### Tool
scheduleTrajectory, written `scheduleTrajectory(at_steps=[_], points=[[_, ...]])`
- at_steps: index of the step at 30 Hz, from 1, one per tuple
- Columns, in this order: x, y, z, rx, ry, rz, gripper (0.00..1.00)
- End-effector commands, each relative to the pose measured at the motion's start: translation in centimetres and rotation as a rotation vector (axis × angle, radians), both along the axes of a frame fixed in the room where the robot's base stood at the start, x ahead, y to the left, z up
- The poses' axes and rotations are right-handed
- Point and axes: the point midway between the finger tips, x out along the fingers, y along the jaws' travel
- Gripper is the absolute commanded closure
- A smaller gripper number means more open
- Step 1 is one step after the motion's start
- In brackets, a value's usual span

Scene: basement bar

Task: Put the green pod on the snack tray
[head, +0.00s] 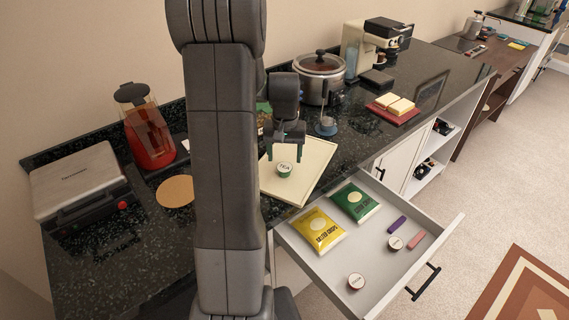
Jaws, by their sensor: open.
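The green pod (284,170), with a white top marked TEA, appears to rest upright on a flat cream tray (312,158) on the dark counter. My gripper (286,155) points down just above the pod. Its two fingers are apart, one to each side of and above the pod, with nothing between them. I cannot tell the exact gap between fingertips and pod. My arm hides the left part of the cream tray.
An open drawer (377,258) below holds a yellow packet (318,232), a green packet (355,202), pods and small bars. A red pitcher (148,133) is left.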

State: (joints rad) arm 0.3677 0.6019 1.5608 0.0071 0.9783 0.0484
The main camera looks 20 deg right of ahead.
Motion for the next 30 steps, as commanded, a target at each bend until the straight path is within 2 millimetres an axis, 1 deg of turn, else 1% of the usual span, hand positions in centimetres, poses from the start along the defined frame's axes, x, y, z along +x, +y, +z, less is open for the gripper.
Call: scheduleTrajectory(at_steps=[1,6,9,12,17,30], points=[[0.1,-0.1,1.2,-0.003,-0.006,0.000,0.36],[0.1,-0.1,4.7,-0.002,-0.005,0.000,0.36],[0.0,-0.1,6.3,-0.001,-0.003,0.000,0.36],[0.0,-0.1,7.3,0.000,-0.001,0.000,0.36],[0.0,0.0,7.9,0.000,0.000,0.000,0.36],[0.0,0.0,7.9,0.000,0.000,0.000,0.36]])
